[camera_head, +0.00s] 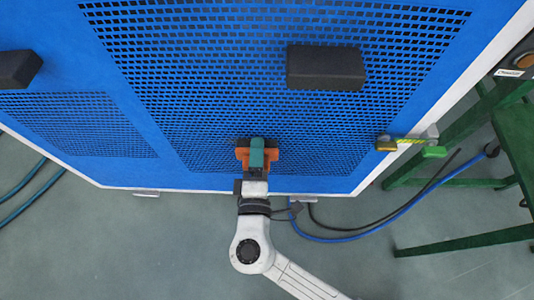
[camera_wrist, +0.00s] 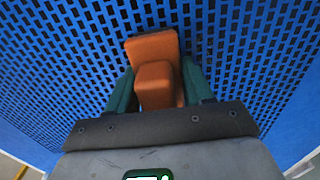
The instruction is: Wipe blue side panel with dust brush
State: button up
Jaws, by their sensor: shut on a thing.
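The blue side panel (camera_head: 85,62) with its perforated mesh fills the upper part of the head view. It is also behind my gripper in the wrist view (camera_wrist: 60,60). The dust brush (camera_head: 242,155) shows as an orange piece near the panel's lower edge, over the bottom of the larger mesh. My gripper (camera_head: 257,150) with teal fingers is shut on it. In the wrist view, the orange brush (camera_wrist: 155,82) sits between the two fingers (camera_wrist: 157,88). Its bristles are hidden, so I cannot tell whether they touch the panel.
Two dark blocks (camera_head: 325,67) (camera_head: 16,68) stick out from the panel. A small fitting with yellow and green parts (camera_head: 408,143) sits at the panel's right edge. A green metal frame (camera_head: 465,242) stands at right. Blue hoses (camera_head: 400,215) lie on the grey floor (camera_head: 120,245).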

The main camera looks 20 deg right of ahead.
aim_at(237, 157)
jog(key=shift+w+a+b, duration=0.2)
jog(key=shift+w+a, duration=0.05)
jog(key=shift+a, duration=0.5)
jog(key=shift+w+a+b, duration=0.15)
jog(key=shift+w+a, duration=0.15)
jog(key=shift+a, duration=0.4)
jog(key=shift+w+a+b, duration=0.2)
jog(key=shift+w+a, duration=0.05)
jog(key=shift+a, duration=0.5)
jog(key=shift+w+a+r+b, duration=0.1)
jog(key=shift+w+a+b, duration=0.25)
jog(key=shift+a, duration=0.5)
jog(key=shift+w+a+b, duration=0.25)
jog(key=shift+w+a, duration=0.15)
jog(key=shift+a, duration=0.4)
jog(key=v, duration=0.6)
jog(key=shift+p, duration=0.35)
jog(key=shift+s, duration=0.1)
jog(key=v, duration=0.3)
